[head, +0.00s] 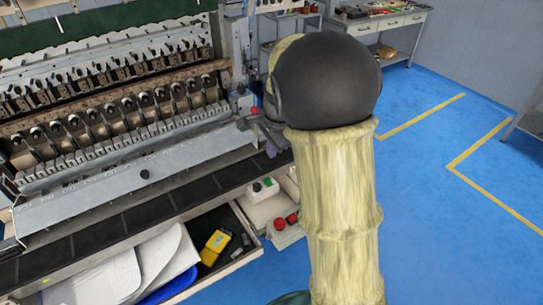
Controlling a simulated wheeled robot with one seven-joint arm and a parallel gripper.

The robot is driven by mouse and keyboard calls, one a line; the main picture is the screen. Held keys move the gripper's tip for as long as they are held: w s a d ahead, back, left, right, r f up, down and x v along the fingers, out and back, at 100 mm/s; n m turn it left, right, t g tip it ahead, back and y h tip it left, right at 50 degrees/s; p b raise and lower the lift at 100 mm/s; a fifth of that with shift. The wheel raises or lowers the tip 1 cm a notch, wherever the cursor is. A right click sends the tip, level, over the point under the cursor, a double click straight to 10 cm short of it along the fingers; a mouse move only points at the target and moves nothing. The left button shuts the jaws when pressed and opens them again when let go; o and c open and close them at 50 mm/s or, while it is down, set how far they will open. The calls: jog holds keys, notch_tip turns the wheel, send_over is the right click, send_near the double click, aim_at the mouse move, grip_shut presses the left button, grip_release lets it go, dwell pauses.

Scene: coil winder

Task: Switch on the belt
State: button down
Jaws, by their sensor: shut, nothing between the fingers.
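The dark belt (133,212) runs diagonally along the front of the winding machine. Two red buttons (286,221) sit just below, close together. My arm covers the area to the right of these controls. My gripper (272,148) is mostly hidden behind my arm; a small dark part of it shows above the control box, apart from the buttons in the picture. It appears shut and empty. I cannot tell its exact distance from the controls.
The winding machine (120,105) fills the left side. Below the belt, an open drawer (262,250) holds white sheets, a blue tray (168,287) and a yellow device (215,246). A workbench (392,22) stands at the back. The blue floor (430,200) on the right is clear.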

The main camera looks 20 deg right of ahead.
aim_at(266, 179)
jog(key=x, duration=1.2)
jog(key=shift+w+f, duration=0.1)
jog(key=shift+f, duration=0.25)
jog(key=shift+p, duration=0.35)
